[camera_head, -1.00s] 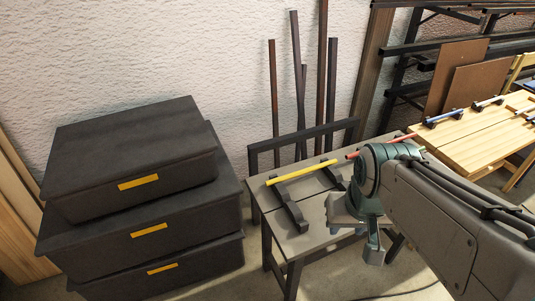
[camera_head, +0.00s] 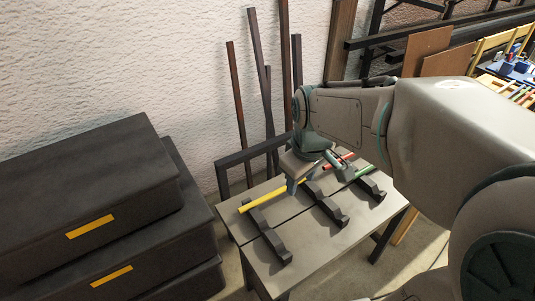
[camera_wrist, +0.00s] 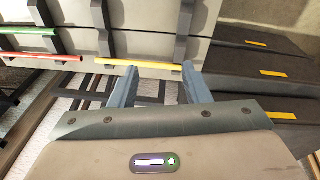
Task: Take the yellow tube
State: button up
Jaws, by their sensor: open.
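The yellow tube (camera_head: 262,198) lies slantwise across dark notched rests on a grey table, near its wall side. In the wrist view the yellow tube (camera_wrist: 140,64) runs across the picture just past my fingertips. My gripper (camera_head: 306,186) is at the tube's right end in the head view, and part of that end is hidden. In the wrist view my gripper (camera_wrist: 160,70) is open, its two fingers apart, with nothing seen held between them. I cannot tell whether a finger touches the tube.
A red tube (camera_head: 338,161) and a green tube (camera_head: 366,171) lie right of the yellow one. The grey table (camera_head: 310,246) has bare room in front. Black boxes (camera_head: 90,190) are stacked at left. Dark upright laths (camera_head: 240,110) lean on the wall behind.

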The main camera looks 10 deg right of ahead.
jog(key=w+f+n+g, duration=0.1)
jog(key=w+f+n, duration=0.2)
jog(key=w+n, duration=0.5)
jog(key=n+g, duration=0.1)
jog(key=n, duration=0.7)
send_over(278, 190)
notch_tip(278, 190, down, 8)
notch_tip(278, 190, down, 13)
jog(key=shift+a+f, duration=0.15)
jog(key=shift+f, duration=0.05)
grip_shut()
